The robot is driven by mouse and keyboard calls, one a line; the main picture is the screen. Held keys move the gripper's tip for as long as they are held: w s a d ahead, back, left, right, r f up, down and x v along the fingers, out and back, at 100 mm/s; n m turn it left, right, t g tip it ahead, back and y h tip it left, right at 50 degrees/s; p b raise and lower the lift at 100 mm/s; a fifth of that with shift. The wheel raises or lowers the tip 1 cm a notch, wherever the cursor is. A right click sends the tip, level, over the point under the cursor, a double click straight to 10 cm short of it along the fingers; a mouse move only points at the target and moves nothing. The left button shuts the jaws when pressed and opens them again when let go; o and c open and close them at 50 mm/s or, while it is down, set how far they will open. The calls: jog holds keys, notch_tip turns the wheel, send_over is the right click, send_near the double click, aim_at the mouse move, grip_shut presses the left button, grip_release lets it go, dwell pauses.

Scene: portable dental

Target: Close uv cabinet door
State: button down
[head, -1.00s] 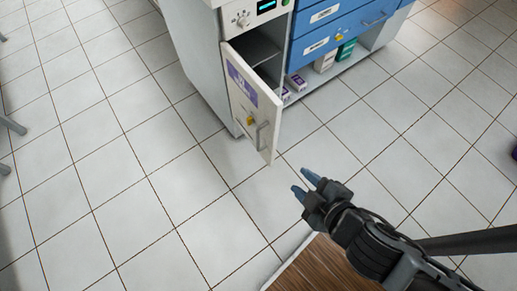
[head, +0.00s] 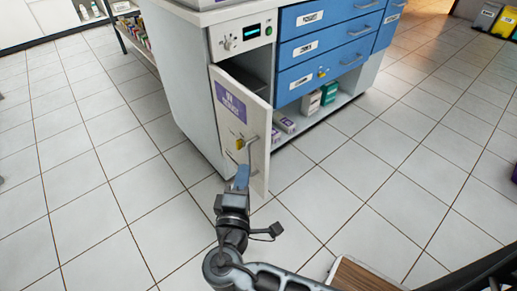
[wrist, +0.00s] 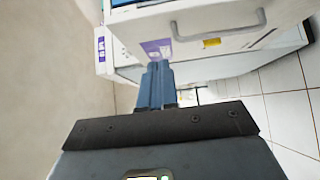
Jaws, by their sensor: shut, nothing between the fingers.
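The UV cabinet door (head: 233,107) is a white panel with a purple label, a yellow lock and a metal handle (head: 252,153). It stands ajar, hinged on its left side, and a dark gap shows above it. My gripper (head: 241,176) is shut and empty, low in front of the door near its lower part. Whether the fingertips touch the door cannot be told. In the wrist view the blue fingers (wrist: 156,85) are together, and the door (wrist: 200,30) with its handle lies just beyond them.
The cabinet's control panel (head: 241,37) is above the door. Blue drawers (head: 325,45) and an open shelf with small boxes (head: 285,122) are to the right. A brown wooden surface (head: 360,278) is at the bottom right. Tiled floor (head: 80,170) is clear on the left.

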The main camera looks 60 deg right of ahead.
aim_at(263, 134)
jog(key=x, duration=0.3)
jog(key=s+x, duration=0.1)
jog(key=x, duration=0.2)
jog(key=d+b+x, duration=0.1)
jog(key=x, duration=0.2)
jog(key=shift+s+d, duration=0.4)
jog(key=shift+d, duration=0.4)
jog(key=shift+s+d, duration=0.1)
